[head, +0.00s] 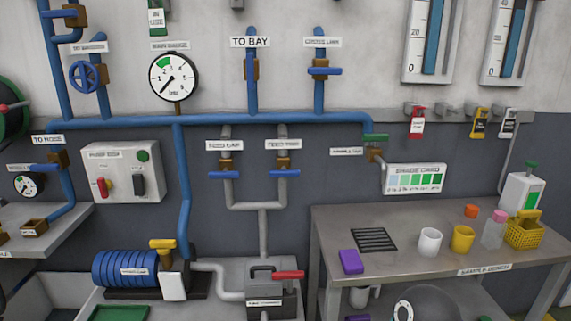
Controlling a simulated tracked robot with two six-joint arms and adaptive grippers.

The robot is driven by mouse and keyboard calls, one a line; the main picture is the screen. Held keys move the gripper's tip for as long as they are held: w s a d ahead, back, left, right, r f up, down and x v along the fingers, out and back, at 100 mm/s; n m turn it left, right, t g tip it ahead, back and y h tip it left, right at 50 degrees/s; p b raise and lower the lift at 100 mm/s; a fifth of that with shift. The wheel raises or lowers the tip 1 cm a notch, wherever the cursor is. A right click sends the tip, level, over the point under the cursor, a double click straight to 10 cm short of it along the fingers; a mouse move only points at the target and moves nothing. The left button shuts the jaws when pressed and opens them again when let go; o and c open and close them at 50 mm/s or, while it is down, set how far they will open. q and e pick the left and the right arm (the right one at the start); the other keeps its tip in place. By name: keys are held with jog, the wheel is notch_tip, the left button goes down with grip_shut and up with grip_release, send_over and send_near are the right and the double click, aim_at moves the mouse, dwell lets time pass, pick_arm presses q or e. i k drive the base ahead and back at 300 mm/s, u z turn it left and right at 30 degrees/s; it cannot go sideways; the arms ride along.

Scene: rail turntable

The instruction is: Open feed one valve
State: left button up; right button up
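The left feed valve (225,164) has a brass body on a grey vertical pipe. The label (224,146) above it seems to read feed one, but it is blurred. Its blue lever (224,175) lies level, across the pipe. A like valve (283,164) stands just to its right under a label that seems to read feed two (283,144). Its blue lever (285,174) also lies level, across its pipe. Both pipes join below into one grey pipe (263,230). Neither of my grippers shows in the head view.
A blue header pipe (300,119) runs above the feed valves. The pump (130,268) and a grey box with a red handle (270,285) stand below. A sample bench (400,264) with cups and a basket is at right. Wall around the levers is clear.

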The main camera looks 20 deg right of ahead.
aim_at(225, 174)
jog(key=z, duration=0.25)
jog(key=i, duration=0.7)
jog(key=z, duration=0.5)
jog(key=k, duration=0.85)
jog(key=z, duration=0.2)
jog(key=i, duration=0.8)
